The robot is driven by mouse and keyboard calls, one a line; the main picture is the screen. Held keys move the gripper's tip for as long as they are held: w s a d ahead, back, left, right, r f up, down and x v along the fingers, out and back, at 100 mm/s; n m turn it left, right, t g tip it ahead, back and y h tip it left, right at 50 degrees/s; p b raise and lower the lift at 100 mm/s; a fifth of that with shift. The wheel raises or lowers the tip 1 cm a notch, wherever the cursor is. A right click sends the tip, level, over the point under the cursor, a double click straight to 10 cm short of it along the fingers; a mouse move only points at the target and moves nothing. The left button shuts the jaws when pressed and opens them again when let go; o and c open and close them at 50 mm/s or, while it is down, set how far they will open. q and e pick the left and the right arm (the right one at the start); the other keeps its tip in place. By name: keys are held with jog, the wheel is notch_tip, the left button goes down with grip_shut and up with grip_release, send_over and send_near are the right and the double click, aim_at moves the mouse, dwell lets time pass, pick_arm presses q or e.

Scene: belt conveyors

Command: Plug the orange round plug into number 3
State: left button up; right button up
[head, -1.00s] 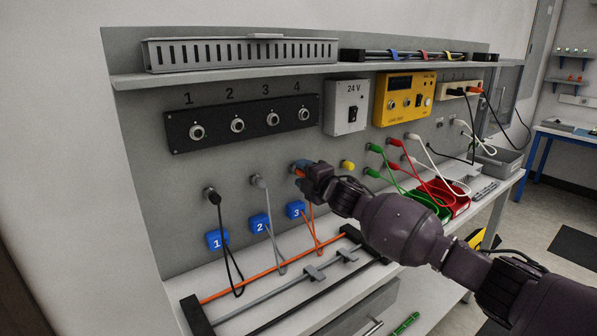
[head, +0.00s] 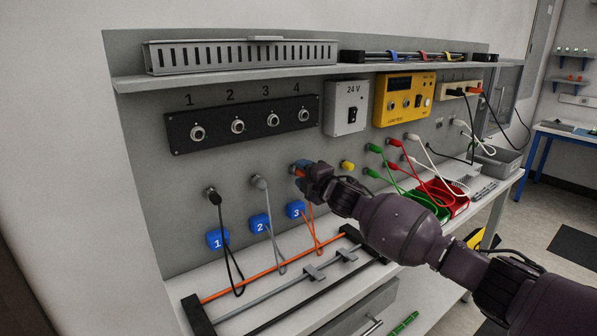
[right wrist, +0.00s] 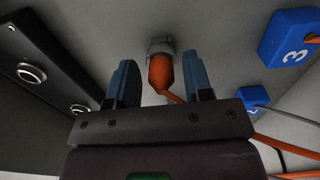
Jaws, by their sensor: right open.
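The orange round plug (right wrist: 160,72) sits in a grey holder (right wrist: 161,46) on the wall, its orange cable trailing off to the right in the right wrist view. My right gripper (right wrist: 157,72) is open, with one blue finger on each side of the plug and visible gaps between. In the head view my right gripper (head: 300,170) hides most of the plug. A black panel (head: 218,136) above carries round sockets numbered 1 to 4; the number 3 socket (head: 271,119) is empty. My left gripper is not in view.
A black plug (head: 214,196) and a grey plug (head: 260,182) sit in wall holders to the left, a yellow holder (head: 348,165) to the right. Blue tag 3 (head: 296,209) hangs below. Cable rods (head: 275,264) lie on the bench. A shelf (head: 230,76) overhangs the panel.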

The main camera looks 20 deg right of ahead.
jog(key=c, duration=0.8)
jog(key=shift+s, duration=0.1)
jog(key=shift+s+d+p, duration=0.2)
jog(key=shift+s+p, duration=0.2)
jog(key=shift+s, duration=0.05)
jog(key=shift+p+v, duration=1.2)
jog(key=shift+v, duration=0.75)
